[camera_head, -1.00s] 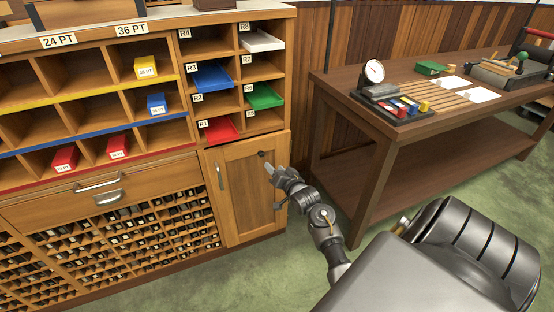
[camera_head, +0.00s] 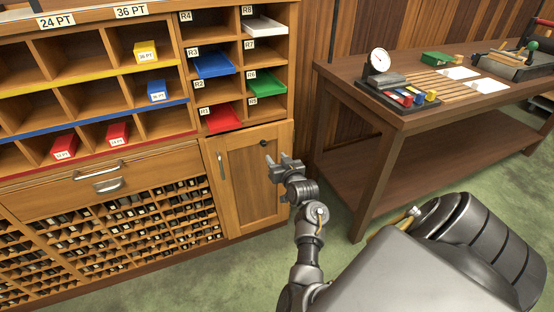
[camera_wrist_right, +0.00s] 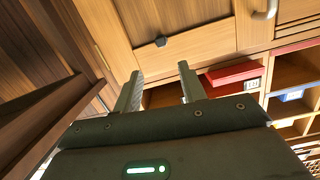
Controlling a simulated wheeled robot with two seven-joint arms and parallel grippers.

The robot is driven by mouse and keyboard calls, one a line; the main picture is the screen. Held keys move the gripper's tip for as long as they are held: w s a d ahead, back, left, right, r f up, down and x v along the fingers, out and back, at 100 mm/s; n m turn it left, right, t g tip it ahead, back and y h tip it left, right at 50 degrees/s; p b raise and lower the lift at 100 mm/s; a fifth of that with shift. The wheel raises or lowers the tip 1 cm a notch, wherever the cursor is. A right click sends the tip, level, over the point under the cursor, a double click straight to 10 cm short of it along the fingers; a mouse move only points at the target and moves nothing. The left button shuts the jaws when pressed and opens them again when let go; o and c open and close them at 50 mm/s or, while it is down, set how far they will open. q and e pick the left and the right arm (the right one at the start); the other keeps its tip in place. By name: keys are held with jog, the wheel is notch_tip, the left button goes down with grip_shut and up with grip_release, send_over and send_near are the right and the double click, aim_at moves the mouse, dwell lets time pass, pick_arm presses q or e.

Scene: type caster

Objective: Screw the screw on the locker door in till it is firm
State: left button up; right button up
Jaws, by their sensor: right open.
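The locker door (camera_head: 250,180) is a wooden panel door, shut, at the lower right of the cabinet. The screw (camera_head: 264,142) is a small dark knob at the door's upper right corner. It also shows in the right wrist view (camera_wrist_right: 161,41), standing out from the wood ahead of the fingers. My right gripper (camera_head: 276,160) is open and empty, in front of the door and just below the screw in the picture. In the right wrist view its two fingers (camera_wrist_right: 158,82) are apart, with the screw beyond their tips and not touched. My left gripper is not in view.
A red tray (camera_head: 222,118) sits in the compartment above the door. The door's handle (camera_head: 221,166) is on its left edge. A dark wooden workbench (camera_head: 345,90) with a dial gauge (camera_head: 379,61) stands to the right. Green floor lies between.

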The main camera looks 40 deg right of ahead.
aim_at(264, 144)
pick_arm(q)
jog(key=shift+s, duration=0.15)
pick_arm(e)
jog(key=shift+w+a+n, duration=0.15)
jog(key=shift+n, duration=0.55)
jog(key=b+x, duration=0.1)
jog(key=x, duration=0.8)
jog(key=shift+w+f+b, duration=0.15)
jog(key=shift+b, duration=0.15)
jog(key=shift+w+d, duration=0.3)
jog(key=shift+w, duration=0.3)
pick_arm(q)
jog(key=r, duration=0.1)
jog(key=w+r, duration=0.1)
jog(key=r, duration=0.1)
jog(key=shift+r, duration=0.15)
pick_arm(e)
grip_shut()
